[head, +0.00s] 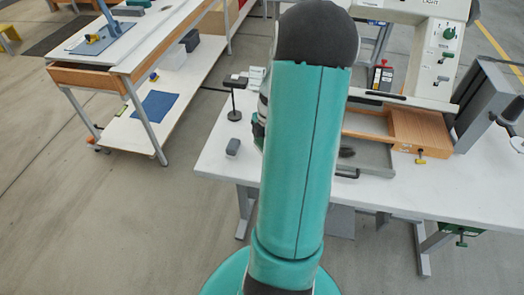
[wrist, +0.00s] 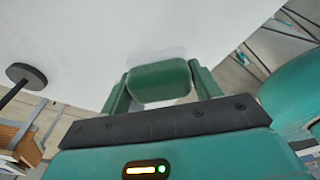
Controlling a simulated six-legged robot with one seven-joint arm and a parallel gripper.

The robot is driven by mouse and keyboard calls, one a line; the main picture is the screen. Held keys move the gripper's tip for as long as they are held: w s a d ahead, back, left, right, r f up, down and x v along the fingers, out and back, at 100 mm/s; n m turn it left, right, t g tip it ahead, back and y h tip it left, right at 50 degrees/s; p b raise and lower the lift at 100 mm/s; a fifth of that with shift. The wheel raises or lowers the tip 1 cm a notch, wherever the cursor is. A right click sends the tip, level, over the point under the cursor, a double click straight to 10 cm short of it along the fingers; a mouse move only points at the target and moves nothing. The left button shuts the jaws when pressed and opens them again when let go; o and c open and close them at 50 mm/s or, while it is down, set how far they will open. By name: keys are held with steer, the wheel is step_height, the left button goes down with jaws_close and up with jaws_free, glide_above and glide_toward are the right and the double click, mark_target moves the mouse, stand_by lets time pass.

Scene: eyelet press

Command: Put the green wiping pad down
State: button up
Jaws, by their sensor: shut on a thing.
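The green wiping pad (wrist: 160,82) is a rounded green block in the wrist view. My gripper (wrist: 159,78) is shut on it, with one green finger at each side. The white tabletop (wrist: 70,35) lies just past the pad. I cannot tell whether the pad touches it. In the head view my teal arm hides most of the gripper and the pad, over the left part of the white table (head: 215,165).
A press with a wooden box (head: 420,130) and an open tray (head: 370,160) fills the middle and right. A second workbench (head: 110,60) stands at the left.

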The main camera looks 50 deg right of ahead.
mark_target(262, 152)
steer(key=shift+w+f, duration=0.3)
steer(key=shift+f, duration=1.6)
steer(key=shift+f, duration=0.3)
